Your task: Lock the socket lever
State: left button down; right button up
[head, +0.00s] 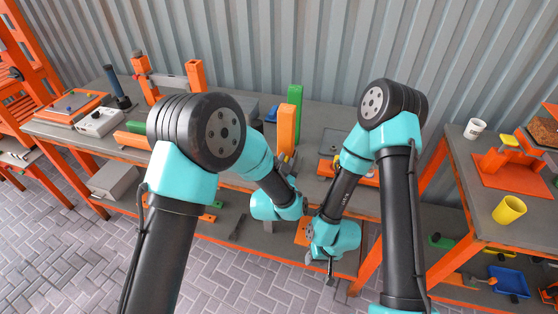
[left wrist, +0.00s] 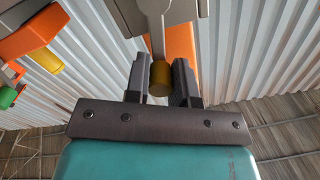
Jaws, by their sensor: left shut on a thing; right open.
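In the left wrist view my left gripper (left wrist: 159,68) is shut on a brass-coloured round knob (left wrist: 159,78). The knob sits at the end of a grey metal lever (left wrist: 155,22), with an orange post (left wrist: 182,42) behind it. In the head view the left arm reaches to the middle of the bench, and its fingers and the lever are too hidden to make out. My right gripper (head: 331,274) is open and points down, low in front of the bench and apart from the lever.
The orange bench (head: 235,183) carries an upright orange block (head: 287,128), a green block (head: 295,97) and a grey-white box (head: 99,122). On the right table (head: 462,185) are a yellow cup (head: 509,210) and a white cup (head: 475,128). A corrugated wall (head: 250,45) stands behind.

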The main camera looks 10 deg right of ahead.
pick_arm(q)
jog(key=shift+s+d+f+m, duration=0.15)
jog(key=shift+d+m, duration=0.1)
jog(key=shift+m, duration=0.35)
jog(key=shift+s+d+f+m, duration=0.15)
jog(key=shift+d+m, duration=0.05)
jog(key=shift+m, duration=0.4)
jog(key=shift+s+d+f+m, duration=0.2)
jog(key=shift+d+m, duration=0.15)
jog(key=shift+m, duration=0.65)
jog(key=c, duration=1)
grip_release()
jog(key=shift+s, duration=0.1)
jog(key=v, duration=1.7)
jog(key=shift+s, duration=0.1)
